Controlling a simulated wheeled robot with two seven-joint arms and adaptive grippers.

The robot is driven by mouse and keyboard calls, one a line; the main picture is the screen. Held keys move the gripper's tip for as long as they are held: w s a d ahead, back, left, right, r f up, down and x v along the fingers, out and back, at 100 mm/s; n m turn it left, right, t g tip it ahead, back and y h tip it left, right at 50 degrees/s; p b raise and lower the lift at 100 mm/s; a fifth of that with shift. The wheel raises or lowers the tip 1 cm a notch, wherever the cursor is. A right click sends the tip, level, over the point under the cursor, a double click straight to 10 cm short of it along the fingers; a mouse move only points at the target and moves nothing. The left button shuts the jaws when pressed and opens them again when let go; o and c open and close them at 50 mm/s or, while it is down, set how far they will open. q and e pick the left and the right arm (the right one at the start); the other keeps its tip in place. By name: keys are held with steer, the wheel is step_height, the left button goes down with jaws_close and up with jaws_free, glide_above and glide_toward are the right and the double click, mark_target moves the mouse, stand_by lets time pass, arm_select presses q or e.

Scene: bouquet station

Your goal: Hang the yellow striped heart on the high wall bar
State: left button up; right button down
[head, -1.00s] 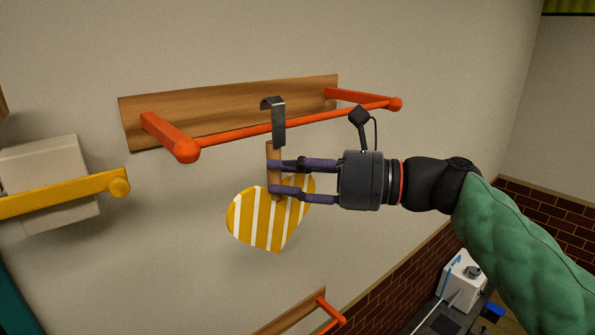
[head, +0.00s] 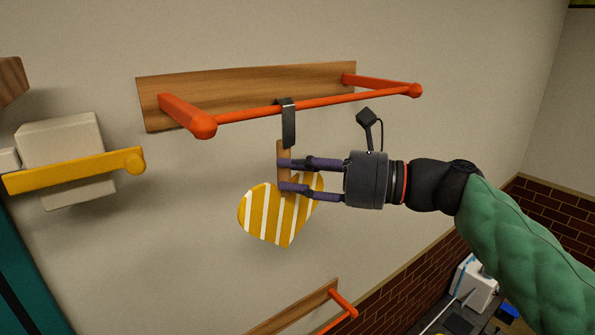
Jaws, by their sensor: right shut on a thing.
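The yellow striped heart (head: 265,215) has white stripes, a wooden stem (head: 283,155) and a dark metal hook (head: 288,126) at the top. My right gripper (head: 285,175) is shut on the wooden stem from the right. The high wall bar (head: 320,101) is an orange rod with round ends on a wooden backboard (head: 240,88). The hook's top overlaps the rod in the picture and appears to be over it; I cannot tell if it touches. My left gripper is not in view.
A yellow bar (head: 75,170) sticks out at the left in front of a pale block (head: 62,140). A lower orange rail (head: 343,304) is at the bottom. A white appliance (head: 475,285) stands at the lower right. The wall around the heart is clear.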

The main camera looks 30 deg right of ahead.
steer(key=c, duration=0.9)
jaws_free()
steer(key=shift+o, duration=0.2)
steer(key=shift+d, duration=0.1)
steer(key=v, duration=1.2)
